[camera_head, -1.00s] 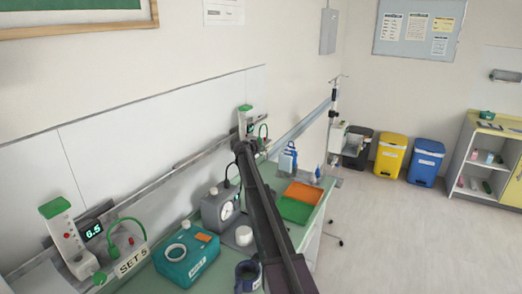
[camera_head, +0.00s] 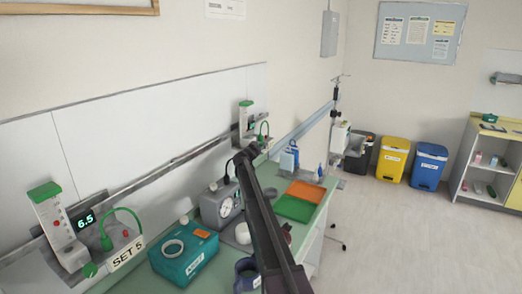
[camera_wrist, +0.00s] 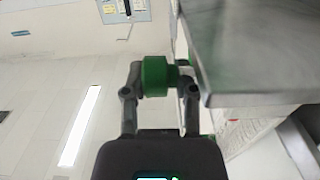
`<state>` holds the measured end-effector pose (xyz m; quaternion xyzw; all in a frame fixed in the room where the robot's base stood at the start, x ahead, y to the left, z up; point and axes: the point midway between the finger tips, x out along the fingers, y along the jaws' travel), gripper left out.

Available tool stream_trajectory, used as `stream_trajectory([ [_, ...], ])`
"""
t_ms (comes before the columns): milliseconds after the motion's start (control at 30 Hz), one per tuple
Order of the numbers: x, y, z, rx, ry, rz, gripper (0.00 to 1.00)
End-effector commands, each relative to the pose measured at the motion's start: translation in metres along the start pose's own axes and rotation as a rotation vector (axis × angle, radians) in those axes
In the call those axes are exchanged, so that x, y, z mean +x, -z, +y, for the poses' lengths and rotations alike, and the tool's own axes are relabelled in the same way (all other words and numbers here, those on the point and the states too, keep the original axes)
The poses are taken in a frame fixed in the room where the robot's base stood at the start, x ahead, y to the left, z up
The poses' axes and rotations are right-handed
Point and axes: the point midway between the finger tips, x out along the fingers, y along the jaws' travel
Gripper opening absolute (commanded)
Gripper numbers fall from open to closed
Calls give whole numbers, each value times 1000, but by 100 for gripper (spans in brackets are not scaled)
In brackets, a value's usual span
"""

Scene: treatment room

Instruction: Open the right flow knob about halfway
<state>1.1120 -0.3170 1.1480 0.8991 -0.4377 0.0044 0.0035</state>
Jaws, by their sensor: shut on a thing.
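In the wrist view a green round knob (camera_wrist: 155,76) sits between the two fingers of my gripper (camera_wrist: 162,82), which is shut on it. In the head view my gripper (camera_head: 243,156) is at the right flowmeter (camera_head: 246,116), a white unit with a green top on the wall rail. The arm end hides its knob there. A small dark display (camera_head: 252,125) beside it is too small to read. The left flowmeter (camera_head: 54,222) has a green knob (camera_head: 90,269) and a display (camera_head: 86,221) reading 6.5, with a "SET 5" label (camera_head: 128,253).
Below my arm, the green counter holds a teal box (camera_head: 184,262), a grey gauge unit (camera_head: 222,202), a green tray (camera_head: 294,208) and an orange tray (camera_head: 306,191). A grey metal edge (camera_wrist: 250,95) runs close beside my gripper in the wrist view. Open floor lies right.

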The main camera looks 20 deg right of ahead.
Motion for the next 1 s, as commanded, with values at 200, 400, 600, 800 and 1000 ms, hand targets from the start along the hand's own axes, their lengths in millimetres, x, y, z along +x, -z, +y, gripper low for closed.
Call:
stream_trajectory([
  [200, 1, 0, 8, 1, -14, 11, 0],
  [400, 2, 0, 9, 2, -14, 10, 46],
  [600, 1, 0, 6, 1, -11, 10, 63],
  [800, 1, 0, 4, 1, -7, 11, 63],
  [1000, -5, 0, 3, 1, -5, 11, 63],
])
